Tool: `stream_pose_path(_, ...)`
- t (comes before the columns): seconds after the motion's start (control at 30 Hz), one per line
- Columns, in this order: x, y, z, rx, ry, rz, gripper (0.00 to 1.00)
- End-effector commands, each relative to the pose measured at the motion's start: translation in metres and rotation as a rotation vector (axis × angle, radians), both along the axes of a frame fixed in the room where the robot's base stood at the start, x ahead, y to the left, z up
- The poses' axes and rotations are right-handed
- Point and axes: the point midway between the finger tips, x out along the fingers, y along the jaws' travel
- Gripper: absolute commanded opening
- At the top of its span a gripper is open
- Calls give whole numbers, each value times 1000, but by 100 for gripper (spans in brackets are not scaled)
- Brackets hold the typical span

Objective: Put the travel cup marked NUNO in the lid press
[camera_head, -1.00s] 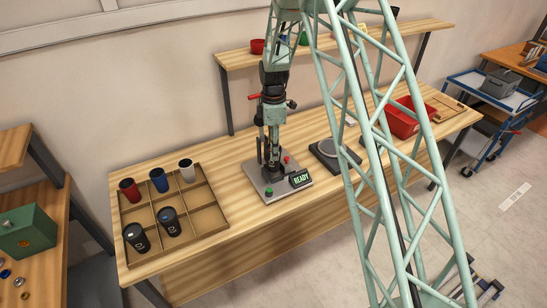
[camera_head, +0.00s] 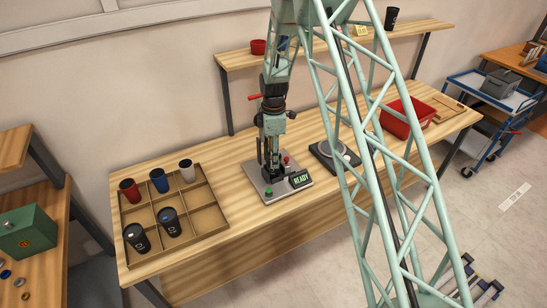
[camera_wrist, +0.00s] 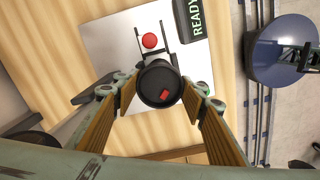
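A dark travel cup (camera_wrist: 151,76) with a black lid and a red tab is seen from above in the wrist view, between my fingers. My gripper (camera_wrist: 160,98) has a finger against each side of it; no clear gap shows. The name on this cup is not visible. The lid press (camera_wrist: 103,48) is a pale metal plate with a red knob and a READY display (camera_wrist: 195,20). In the head view, my gripper (camera_head: 271,158) is low over the press plate (camera_head: 291,190). Whether the cup's base touches the press is hidden.
A wooden divided tray (camera_head: 207,218) at left holds red, blue and white cups and two black cups. A round-plated device (camera_head: 322,156) and a red bin (camera_head: 402,123) stand right of the press. A shelf (camera_head: 330,45) runs behind.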

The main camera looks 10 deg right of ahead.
Motion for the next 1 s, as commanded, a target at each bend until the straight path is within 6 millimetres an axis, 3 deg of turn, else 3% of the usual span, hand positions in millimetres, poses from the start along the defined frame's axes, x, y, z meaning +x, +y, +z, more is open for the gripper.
stream_pose_path(0.47, 0, 0, -4, 0, -1, 0, 34)
stream_pose_path(0.63, 0, 0, -4, 0, 0, 0, 51)
stream_pose_path(1.0, 0, 0, -3, 0, 0, 0, 52)
